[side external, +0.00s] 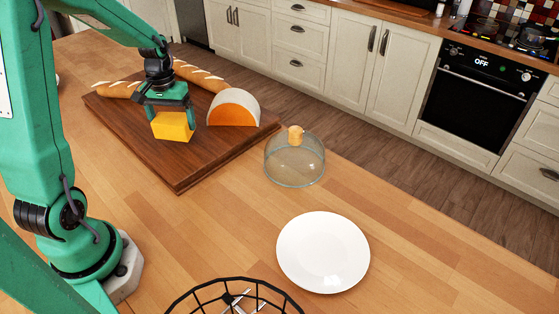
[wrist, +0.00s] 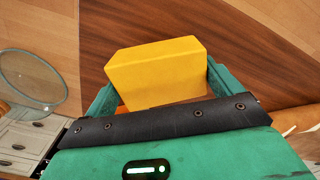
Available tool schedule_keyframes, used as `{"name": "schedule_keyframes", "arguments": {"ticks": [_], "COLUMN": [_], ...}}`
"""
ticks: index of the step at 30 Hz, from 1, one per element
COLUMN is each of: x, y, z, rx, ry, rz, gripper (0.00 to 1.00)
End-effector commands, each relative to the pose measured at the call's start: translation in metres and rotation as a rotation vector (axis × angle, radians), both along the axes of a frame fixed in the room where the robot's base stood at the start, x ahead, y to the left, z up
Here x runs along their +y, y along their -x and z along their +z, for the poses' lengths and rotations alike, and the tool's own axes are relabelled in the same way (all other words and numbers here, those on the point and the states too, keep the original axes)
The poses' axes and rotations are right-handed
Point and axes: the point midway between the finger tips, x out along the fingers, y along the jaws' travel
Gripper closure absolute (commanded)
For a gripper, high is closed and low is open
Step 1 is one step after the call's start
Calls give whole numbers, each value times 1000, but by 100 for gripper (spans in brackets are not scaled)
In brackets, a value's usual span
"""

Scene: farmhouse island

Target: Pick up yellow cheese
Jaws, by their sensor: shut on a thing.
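The yellow cheese (side external: 173,127) is a block over the dark wooden board (side external: 178,172) in the side view. My gripper (side external: 167,104) is above it with its jaws shut on it. In the wrist view the yellow cheese (wrist: 158,68) sits between the two green fingers of my gripper (wrist: 160,82), one at each side. I cannot tell for sure whether the cheese touches the board or is slightly above it.
An orange cheese half with a pale rind (side external: 233,107) stands close to the right on the board. Baguettes (side external: 195,77) lie behind. A glass dome (side external: 294,162), a white plate (side external: 323,252) and a black wire basket (side external: 235,290) stand on the counter, with bare wood between them.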

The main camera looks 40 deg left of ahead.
Motion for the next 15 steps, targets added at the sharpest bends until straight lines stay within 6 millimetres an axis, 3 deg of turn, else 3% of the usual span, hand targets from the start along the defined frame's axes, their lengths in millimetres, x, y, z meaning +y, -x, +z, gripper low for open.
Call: {"name": "schedule_keyframes", "arguments": {"ticks": [2,15], "x": [-4,-82], "y": [-1,1], "z": [13,58], "rx": [-5,-4], "ry": [-3,-1], "rz": [-3,-5], "gripper": [38,38]}}
